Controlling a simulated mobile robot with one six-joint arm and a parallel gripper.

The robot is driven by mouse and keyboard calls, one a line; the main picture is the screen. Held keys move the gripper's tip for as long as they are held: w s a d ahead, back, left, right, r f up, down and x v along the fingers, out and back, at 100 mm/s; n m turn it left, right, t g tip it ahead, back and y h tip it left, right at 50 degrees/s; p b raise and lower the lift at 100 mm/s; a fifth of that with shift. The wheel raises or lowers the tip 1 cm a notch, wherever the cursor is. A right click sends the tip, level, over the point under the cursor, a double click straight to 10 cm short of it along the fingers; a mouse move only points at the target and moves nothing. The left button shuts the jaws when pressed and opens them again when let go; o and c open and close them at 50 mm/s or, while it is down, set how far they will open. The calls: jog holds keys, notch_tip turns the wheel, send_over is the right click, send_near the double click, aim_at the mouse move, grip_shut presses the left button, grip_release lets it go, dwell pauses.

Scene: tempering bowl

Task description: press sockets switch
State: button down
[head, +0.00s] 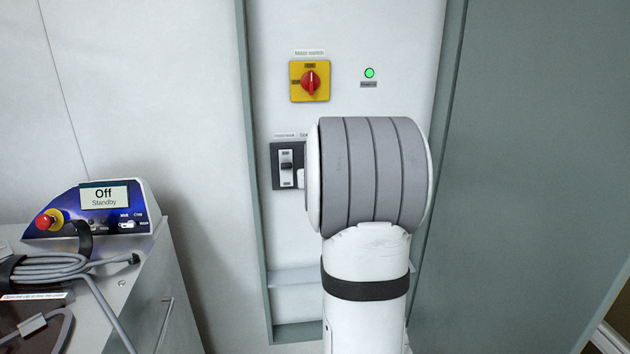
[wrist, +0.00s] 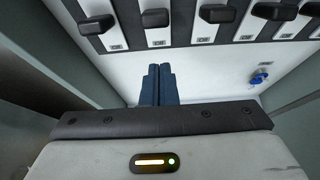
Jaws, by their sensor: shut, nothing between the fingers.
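A row of several black switch levers on white plates (wrist: 154,17) runs across the top of the wrist view. Their labels are too small to read, so I cannot tell which is the sockets switch. In the head view only the leftmost switch (head: 286,167) shows; my arm hides the others. My gripper (wrist: 158,70) is shut and empty, its blue fingertips together in front of the white panel. In the wrist view the tips appear just below the second lever from the left. I cannot tell whether they touch anything. My gripper is hidden behind my arm in the head view.
A yellow rotary switch with a red knob (head: 310,82) and a lit green lamp (head: 369,73) sit above on the panel. Grey frame edges (head: 254,200) border it. A blue control box (head: 93,210) reading "Off Standby" stands at left. A blue fitting (wrist: 260,77) shows right.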

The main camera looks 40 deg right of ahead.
jog(key=s+a+r+p, duration=0.2)
jog(key=s+r+p, duration=0.1)
jog(key=s+r, duration=0.1)
jog(key=shift+r, duration=0.65)
jog(key=shift+a, duration=0.1)
jog(key=s+a+f+m+g+y+b, duration=0.1)
jog(key=s+a+f+m+g+y, duration=0.1)
jog(key=s+a+m, duration=0.7)
jog(key=s+a+f+m+g+y+b, duration=0.1)
jog(key=s+a+f+m+g, duration=0.2)
jog(key=s+a+m, duration=0.6)
jog(key=s+a+f+m+g+y+b, duration=0.1)
jog(key=s+a+f+m+g+y, duration=0.1)
jog(key=s+a+f+m, duration=0.4)
jog(key=s+a+m, duration=0.3)
jog(key=a+m, duration=0.3)
jog(key=a, duration=0.1)
jog(key=shift+s+m+y+b, duration=0.25)
jog(key=shift+m+y+b, duration=0.05)
jog(key=shift+b, duration=0.1)
